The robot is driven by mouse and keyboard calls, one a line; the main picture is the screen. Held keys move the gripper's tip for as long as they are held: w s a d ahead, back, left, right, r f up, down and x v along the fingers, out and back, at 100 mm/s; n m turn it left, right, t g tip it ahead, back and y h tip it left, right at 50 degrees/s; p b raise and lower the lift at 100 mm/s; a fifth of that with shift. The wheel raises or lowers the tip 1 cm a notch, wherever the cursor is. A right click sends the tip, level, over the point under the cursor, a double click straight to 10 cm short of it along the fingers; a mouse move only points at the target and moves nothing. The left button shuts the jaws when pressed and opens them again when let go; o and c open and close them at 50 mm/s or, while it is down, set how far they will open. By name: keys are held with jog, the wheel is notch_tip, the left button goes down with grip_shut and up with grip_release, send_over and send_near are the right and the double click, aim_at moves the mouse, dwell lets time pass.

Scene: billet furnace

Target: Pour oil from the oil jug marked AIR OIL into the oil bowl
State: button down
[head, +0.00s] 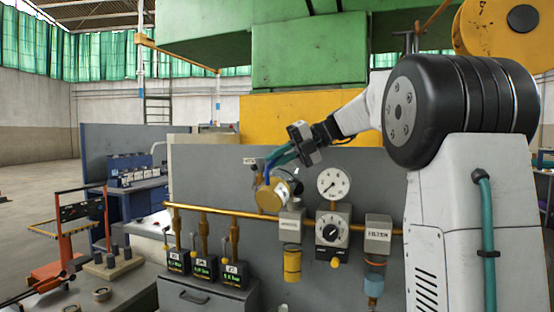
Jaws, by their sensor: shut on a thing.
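My gripper (281,155) is shut on a blue handle that joins a jug with a round gold-yellow face (270,197), in front of the grey panel. The jug looks tilted. I cannot read any AIR OIL marking on it. It is above and to the left of a grey labelled block (291,223). Below that block hangs a yellow bowl (292,264), which looks like the oil bowl. No stream of oil shows. The jug's spout and mouth cannot be made out, nor whether the jug touches the block.
A brass pipe (240,212) runs along the panel (215,165). A pressure gauge (334,184), a dial regulator (333,227) and a FILTER block (378,234) with a blue bowl (374,285) stand to the right. Several small black labelled boxes (204,267) sit at the lower left.

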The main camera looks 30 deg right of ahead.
jog(key=shift+w+d+r+m+y, duration=0.15)
jog(key=shift+d+r+m+y, duration=0.15)
jog(key=shift+d+r+y, duration=0.1)
dwell(0.5)
dwell(1.2)
jog(key=shift+s+a+f+n+h, duration=0.25)
jog(key=shift+a+f+n+h, duration=0.05)
jog(key=shift+a+f+h, duration=0.15)
jog(key=shift+s+a+f+n+h, duration=0.2)
jog(key=shift+a+f+n+h, duration=0.15)
jog(key=shift+a+h, duration=0.1)
jog(key=shift+f, duration=0.15)
jog(key=shift+s+a+f+n+t+h, duration=0.15)
jog(key=shift+s+a+f+n+h, duration=0.1)
jog(key=shift+a+f+h, duration=0.15)
jog(key=shift+s+a+f+n+t+h, duration=0.15)
jog(key=shift+a+f+n+h, duration=0.1)
jog(key=shift+f+h, duration=0.2)
jog(key=shift+f, duration=0.1)
